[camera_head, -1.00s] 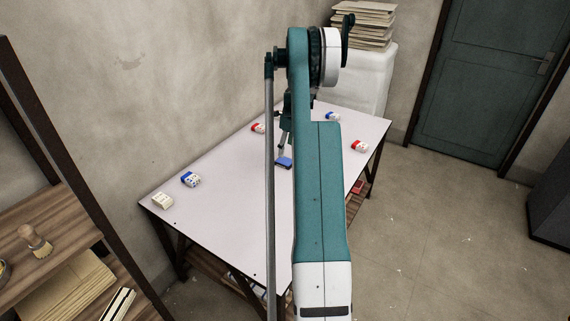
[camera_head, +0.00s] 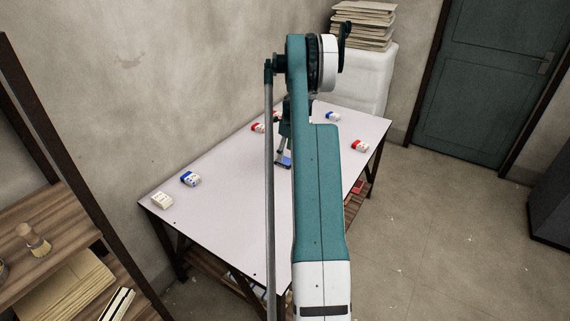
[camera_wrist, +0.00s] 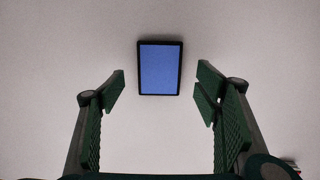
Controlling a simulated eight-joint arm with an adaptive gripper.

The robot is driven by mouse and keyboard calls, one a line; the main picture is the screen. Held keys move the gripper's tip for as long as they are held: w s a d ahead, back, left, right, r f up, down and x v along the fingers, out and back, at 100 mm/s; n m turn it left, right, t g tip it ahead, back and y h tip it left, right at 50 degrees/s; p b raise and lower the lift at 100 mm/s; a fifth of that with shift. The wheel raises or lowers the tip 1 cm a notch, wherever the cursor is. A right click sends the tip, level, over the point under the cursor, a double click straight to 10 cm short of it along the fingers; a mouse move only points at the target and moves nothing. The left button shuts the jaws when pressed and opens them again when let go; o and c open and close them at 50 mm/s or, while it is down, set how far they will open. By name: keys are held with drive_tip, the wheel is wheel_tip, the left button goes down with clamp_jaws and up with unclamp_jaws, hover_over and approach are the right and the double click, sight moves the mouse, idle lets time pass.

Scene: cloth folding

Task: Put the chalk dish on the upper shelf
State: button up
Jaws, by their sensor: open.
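A small blue rectangular piece with a dark rim (camera_wrist: 160,68), which looks like the chalk dish, lies flat on the pale table (camera_head: 240,205). In the head view the blue piece (camera_head: 284,164) is partly hidden by my gripper (camera_head: 283,156). In the wrist view my gripper (camera_wrist: 160,88) is open, with its green fingers apart to the left and right of the blue piece, touching nothing. The piece is centred between them, slightly beyond the tips. At the left stands a wooden rack; its upper shelf (camera_head: 62,217) holds a brush.
Folders (camera_head: 80,285) lie on the rack's lower board. A dark rack post (camera_head: 75,170) rises beside the table.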

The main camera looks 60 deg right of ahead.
sight(285, 160)
drive_tip(key=shift+w+f+b, duration=0.15)
drive_tip(key=shift+f+b, duration=0.1)
drive_tip(key=shift+f, duration=0.8)
drive_tip(key=shift+w+f+b, duration=0.15)
drive_tip(key=shift+f+b, duration=0.05)
drive_tip(key=shift+f, duration=0.85)
drive_tip(key=shift+c, duration=0.5)
drive_tip(key=c, duration=1.1)
drive_tip(key=shift+r, duration=0.1)
drive_tip(key=shift+r+p, duration=0.95)
drive_tip(key=shift+r, duration=4)
